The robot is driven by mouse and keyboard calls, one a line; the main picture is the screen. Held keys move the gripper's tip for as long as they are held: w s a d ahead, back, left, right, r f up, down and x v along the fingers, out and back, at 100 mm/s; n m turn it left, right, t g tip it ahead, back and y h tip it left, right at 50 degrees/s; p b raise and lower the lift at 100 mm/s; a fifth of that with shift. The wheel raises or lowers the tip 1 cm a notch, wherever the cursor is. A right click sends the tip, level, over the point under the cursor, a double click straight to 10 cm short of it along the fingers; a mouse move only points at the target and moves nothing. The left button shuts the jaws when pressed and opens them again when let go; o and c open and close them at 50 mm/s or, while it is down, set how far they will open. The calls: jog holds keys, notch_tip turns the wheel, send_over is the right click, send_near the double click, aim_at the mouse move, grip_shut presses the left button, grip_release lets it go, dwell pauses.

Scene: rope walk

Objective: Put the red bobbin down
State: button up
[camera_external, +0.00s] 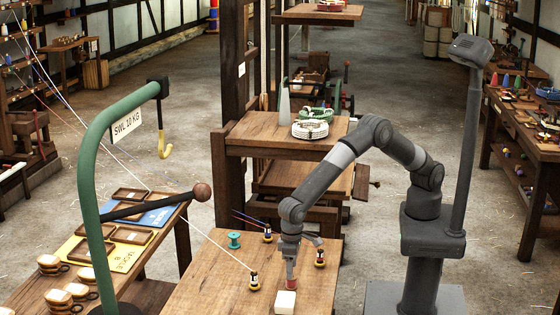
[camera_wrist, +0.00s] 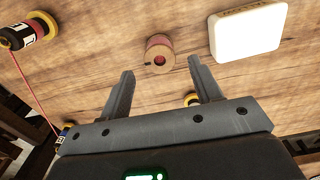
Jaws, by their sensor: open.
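The red bobbin (camera_wrist: 158,47) has a pale wooden end with a hole. It is on the wooden table (camera_external: 205,285) and shows in the wrist view just beyond my fingertips. It also shows in the external view (camera_external: 291,284), low under my gripper (camera_external: 291,272) and right behind a white block. In the wrist view my gripper (camera_wrist: 163,80) is open, its two fingers wide apart, with nothing between the tips. The bobbin looks free of both fingers. Its far side is hidden.
The white block (camera_wrist: 248,33) lies close beside the red bobbin, also in the external view (camera_external: 285,302). Banded bobbins (camera_external: 254,281) (camera_external: 268,233) (camera_external: 320,258) and a teal spool (camera_external: 234,240) stand around the table. Threads run to some. A green hook stand (camera_external: 90,190) rises at left.

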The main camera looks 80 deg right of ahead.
notch_tip(320, 180, up, 7)
dwell(0.3)
dwell(0.4)
